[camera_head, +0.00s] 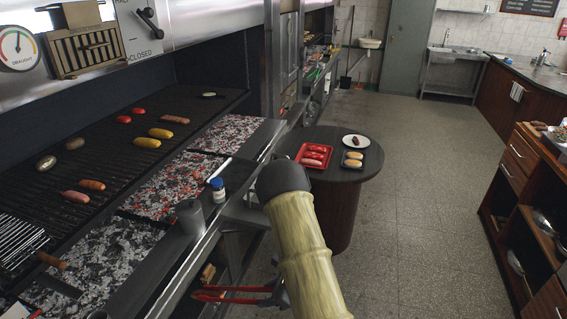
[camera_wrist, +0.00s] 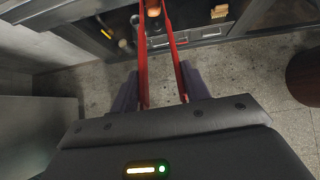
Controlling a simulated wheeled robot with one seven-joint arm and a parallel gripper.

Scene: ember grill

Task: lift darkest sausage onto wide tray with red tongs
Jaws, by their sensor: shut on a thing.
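My gripper (camera_wrist: 155,92) is shut on the red tongs (camera_wrist: 143,72), held low beside the grill's front. In the head view the tongs (camera_head: 232,294) point left, and my forearm mostly hides my gripper. In the wrist view an orange-brown thing (camera_wrist: 153,9) shows between the tong arms at the top edge; I cannot tell what it is or whether they touch it. On the grate lie an orange-brown sausage (camera_head: 93,185) and a pinker one (camera_head: 75,197). A red tray (camera_head: 302,161) holds several reddish sausages. A black tray (camera_head: 344,165) beside it holds bun-like pieces.
Both trays and a white plate (camera_head: 346,141) with a dark piece stand on a round table (camera_head: 335,178). Corn (camera_head: 147,142) and a wire basket (camera_head: 17,240) lie on the grate. A blue-lidded jar (camera_head: 217,190) and grey canister (camera_head: 189,215) stand along the front ledge.

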